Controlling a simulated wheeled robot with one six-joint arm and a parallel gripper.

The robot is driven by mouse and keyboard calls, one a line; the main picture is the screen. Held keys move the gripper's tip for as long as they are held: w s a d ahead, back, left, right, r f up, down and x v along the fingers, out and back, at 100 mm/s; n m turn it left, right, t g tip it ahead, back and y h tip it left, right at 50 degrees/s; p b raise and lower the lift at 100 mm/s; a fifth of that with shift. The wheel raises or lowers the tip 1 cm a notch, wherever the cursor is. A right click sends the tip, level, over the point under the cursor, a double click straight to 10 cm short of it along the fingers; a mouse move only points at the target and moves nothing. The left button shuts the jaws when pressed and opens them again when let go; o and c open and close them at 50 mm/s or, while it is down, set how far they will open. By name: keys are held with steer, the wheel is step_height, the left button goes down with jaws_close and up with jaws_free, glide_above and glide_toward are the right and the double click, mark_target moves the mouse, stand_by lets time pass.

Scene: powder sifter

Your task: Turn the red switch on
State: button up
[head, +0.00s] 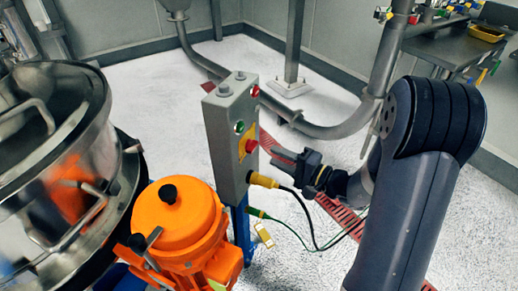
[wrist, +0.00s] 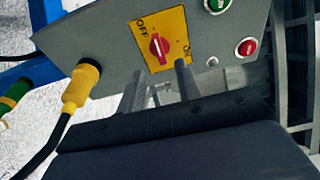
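The red switch (wrist: 159,48) is a rotary knob on a yellow plate (wrist: 176,22), marked OFF at its upper left and ON at its lower right in the wrist view. The plate is on the face of a grey control box (wrist: 115,40). The switch also shows on the box's right face in the head view (head: 251,146). My gripper (wrist: 160,67) is open, its two fingers apart and pointing at the switch, one toward each side of it. I cannot tell whether they touch it. In the head view my gripper (head: 283,158) is just right of the box.
A green button (wrist: 216,4) and a red button (wrist: 246,47) are on the same face. A yellow plug (wrist: 82,86) with a black cable sticks out beside the switch. An orange motor (head: 178,225) and a steel sifter (head: 62,150) stand left of the box.

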mark_target(252, 147)
steer(key=x, duration=0.6)
steer(key=shift+a, duration=0.2)
steer(key=shift+w, duration=0.1)
steer(key=shift+c, duration=0.5)
jaws_close()
